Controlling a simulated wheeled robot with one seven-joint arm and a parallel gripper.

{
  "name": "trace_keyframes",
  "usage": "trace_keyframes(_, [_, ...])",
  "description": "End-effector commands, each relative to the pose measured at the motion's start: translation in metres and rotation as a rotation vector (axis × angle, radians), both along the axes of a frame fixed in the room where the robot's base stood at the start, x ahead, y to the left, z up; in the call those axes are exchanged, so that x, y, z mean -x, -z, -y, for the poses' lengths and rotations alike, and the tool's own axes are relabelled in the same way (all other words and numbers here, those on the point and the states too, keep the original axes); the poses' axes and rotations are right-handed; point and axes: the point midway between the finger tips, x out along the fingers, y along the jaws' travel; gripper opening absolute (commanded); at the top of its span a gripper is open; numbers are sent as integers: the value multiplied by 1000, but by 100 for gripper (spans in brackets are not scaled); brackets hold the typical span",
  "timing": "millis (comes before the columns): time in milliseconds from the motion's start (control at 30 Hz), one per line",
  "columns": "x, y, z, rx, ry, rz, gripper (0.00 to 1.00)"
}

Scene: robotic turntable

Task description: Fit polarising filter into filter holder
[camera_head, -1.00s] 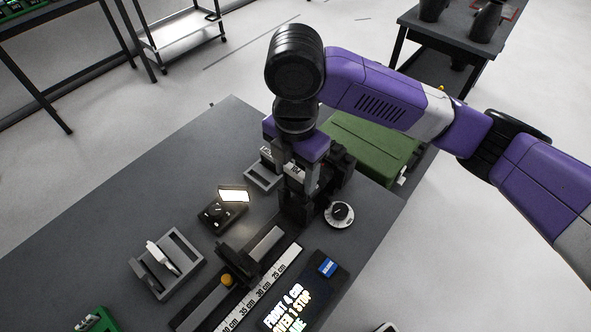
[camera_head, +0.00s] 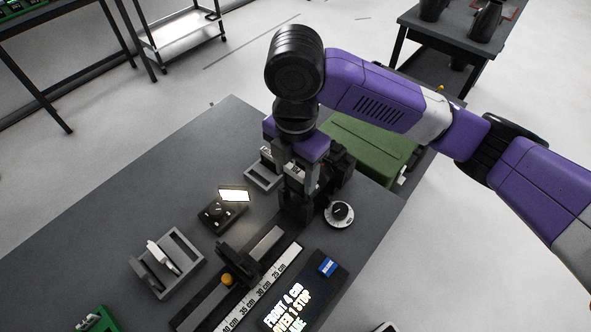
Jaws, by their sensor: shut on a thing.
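My gripper (camera_head: 298,182) points down over the far end of the optical rail (camera_head: 262,247). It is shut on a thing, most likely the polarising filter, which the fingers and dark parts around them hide. A dark upright mount (camera_head: 294,206), perhaps the filter holder, stands right below the fingers at the rail's far end. I cannot tell whether the held piece touches it or sits in it. A round white dial with a black centre (camera_head: 340,213) is just right of the fingertips.
A dark carriage (camera_head: 236,257) with a yellow knob sits nearer on the rail. A grey rack with a white plate (camera_head: 167,262), a small lit lamp box (camera_head: 222,212) and a grey open tray (camera_head: 263,175) stand left. A display panel (camera_head: 297,300) lies right. A green case (camera_head: 372,147) is behind.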

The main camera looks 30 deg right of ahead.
Motion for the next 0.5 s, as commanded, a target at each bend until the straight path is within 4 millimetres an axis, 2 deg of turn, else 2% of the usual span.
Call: trace_keyframes(500, [0, 11, 0, 0, 0, 0, 18])
